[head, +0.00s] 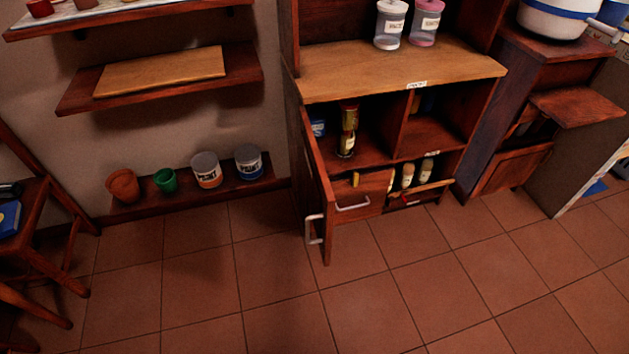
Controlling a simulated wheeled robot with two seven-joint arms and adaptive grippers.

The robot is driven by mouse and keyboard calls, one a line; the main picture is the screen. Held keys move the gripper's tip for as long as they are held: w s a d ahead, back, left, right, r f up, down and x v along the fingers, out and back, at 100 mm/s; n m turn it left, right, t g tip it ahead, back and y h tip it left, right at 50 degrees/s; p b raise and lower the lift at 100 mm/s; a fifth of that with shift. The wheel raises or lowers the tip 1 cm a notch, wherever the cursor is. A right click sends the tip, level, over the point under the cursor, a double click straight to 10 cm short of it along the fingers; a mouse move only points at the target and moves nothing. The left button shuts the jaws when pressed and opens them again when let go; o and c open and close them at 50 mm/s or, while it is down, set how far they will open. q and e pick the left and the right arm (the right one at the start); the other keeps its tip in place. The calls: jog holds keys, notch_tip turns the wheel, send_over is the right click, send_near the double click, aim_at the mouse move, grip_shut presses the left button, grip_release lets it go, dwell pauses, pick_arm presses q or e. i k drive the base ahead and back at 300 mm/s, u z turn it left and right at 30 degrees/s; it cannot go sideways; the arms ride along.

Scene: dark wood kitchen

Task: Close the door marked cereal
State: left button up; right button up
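A wooden cabinet (400,70) stands in the middle of the head view. Its left door (318,180) is hinged on the left and stands open, swung out toward me and seen almost edge-on. A pale handle (314,229) is on the door's lower outer part. A small white label (416,84) sits on the front edge of the counter, but its writing is too small to read. No cereal marking can be made out on the door from this angle. Neither of my grippers shows.
Inside the cabinet are a bottle (347,143) and a drawer (362,194) with a pale handle. Jars (390,24) stand on top. A low shelf (225,192) with pots and cans is to the left. The tiled floor in front is clear.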

aim_at(320, 198)
jog(key=z, duration=0.05)
jog(key=k, duration=1.15)
jog(key=u, duration=0.95)
jog(key=i, duration=1.45)
jog(key=z, duration=0.85)
jog(key=i, duration=0.6)
jog(key=z, duration=0.55)
